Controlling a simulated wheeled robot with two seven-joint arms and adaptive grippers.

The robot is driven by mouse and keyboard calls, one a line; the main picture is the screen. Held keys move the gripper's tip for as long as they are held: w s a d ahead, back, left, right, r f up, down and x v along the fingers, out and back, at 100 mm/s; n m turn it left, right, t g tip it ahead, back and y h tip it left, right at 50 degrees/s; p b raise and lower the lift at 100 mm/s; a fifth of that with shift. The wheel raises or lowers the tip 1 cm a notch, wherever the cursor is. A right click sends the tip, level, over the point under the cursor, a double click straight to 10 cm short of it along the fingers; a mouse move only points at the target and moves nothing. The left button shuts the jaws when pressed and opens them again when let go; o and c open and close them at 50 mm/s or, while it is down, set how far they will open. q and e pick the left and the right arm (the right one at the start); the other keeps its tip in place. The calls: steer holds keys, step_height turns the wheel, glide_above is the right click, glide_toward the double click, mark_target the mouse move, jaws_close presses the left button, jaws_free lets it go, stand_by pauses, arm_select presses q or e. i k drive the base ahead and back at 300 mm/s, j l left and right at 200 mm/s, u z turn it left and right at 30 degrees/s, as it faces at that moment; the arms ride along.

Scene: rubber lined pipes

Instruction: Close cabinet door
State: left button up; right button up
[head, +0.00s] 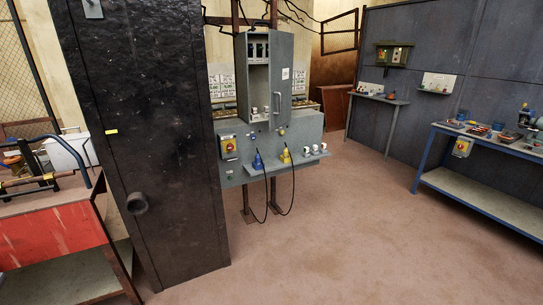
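A grey wall-type electrical cabinet (241,75) stands in the middle of the head view, above a wider grey panel box. Its door (287,75) stands open on the right side, with a small handle (278,102) near its left edge. The open left part shows a compartment with several small switches or breakers (258,46) at the top. The hinge itself cannot be made out. Neither of my grippers is in view.
A tall black block (150,130) with a round stub stands close on the left, beside a red-fronted bench (50,241). Below the cabinet, a shelf holds blue and yellow plugs with hanging cables. A blue-framed workbench (480,195) is at right. The brown floor (340,235) ahead is clear.

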mark_target(281, 43)
steer(key=i+j, duration=0.2)
steer(key=i, duration=0.25)
steer(key=i+j, duration=0.15)
steer(key=i, duration=0.35)
